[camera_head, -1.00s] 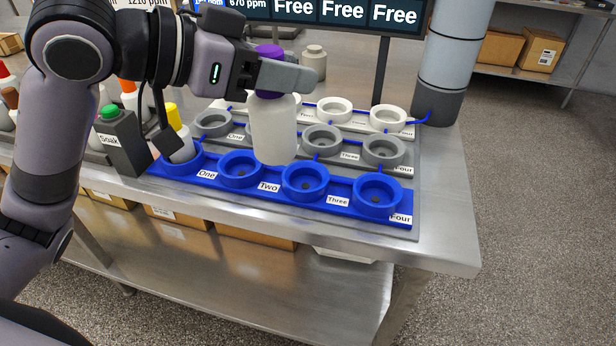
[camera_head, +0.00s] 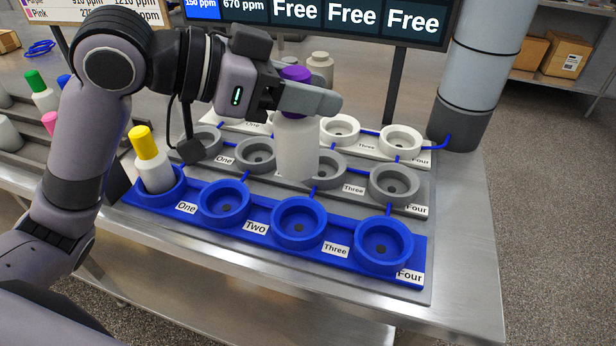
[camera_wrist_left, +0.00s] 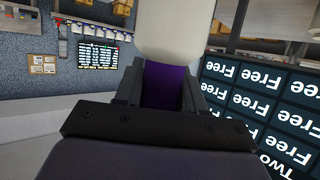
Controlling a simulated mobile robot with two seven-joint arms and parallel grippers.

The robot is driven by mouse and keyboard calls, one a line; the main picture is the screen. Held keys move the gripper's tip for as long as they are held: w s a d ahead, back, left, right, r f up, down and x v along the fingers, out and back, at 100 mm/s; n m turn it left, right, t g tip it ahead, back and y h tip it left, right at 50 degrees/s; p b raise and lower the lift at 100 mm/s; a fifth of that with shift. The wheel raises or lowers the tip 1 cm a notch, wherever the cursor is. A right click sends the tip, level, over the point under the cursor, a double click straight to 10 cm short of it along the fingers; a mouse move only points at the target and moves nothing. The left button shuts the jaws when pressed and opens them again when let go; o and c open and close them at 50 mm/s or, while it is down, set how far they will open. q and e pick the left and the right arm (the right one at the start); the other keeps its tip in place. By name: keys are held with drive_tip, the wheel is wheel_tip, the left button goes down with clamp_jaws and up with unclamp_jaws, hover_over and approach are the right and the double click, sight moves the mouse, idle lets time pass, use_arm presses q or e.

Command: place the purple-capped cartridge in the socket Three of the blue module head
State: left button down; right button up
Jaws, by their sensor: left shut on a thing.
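The purple-capped cartridge (camera_head: 297,150) has a white body and hangs upright from my left gripper (camera_head: 311,98). The gripper is shut on its purple cap, which also shows in the left wrist view (camera_wrist_left: 162,84). In the head view, the cartridge's bottom is above and behind blue socket Three (camera_head: 299,222), in front of the grey row, with a gap to that socket. Socket Three is empty. The blue module head (camera_head: 338,264) is the front row, and its sockets Two (camera_head: 224,203) and Four (camera_head: 382,244) are empty. My right gripper is not in view.
A yellow-capped cartridge (camera_head: 152,160) leans in blue socket One. Grey (camera_head: 394,184) and white (camera_head: 400,141) socket rows lie behind. A display board (camera_head: 350,20) and a thick column (camera_head: 474,75) stand at the back. The steel table is bare at right.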

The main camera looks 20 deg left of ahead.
use_arm(q)
wheel_tip(320, 180, down, 13)
drive_tip(key=b, duration=0.1)
drive_tip(key=shift+b, duration=0.3)
drive_tip(key=c, duration=0.7)
unclamp_jaws()
drive_tip(key=shift+f, duration=0.15)
drive_tip(key=shift+o, duration=0.2)
drive_tip(key=b+v, duration=0.1)
drive_tip(key=v, duration=1.1)
drive_tip(key=shift+b, duration=0.35)
drive_tip(key=shift+s, duration=0.1)
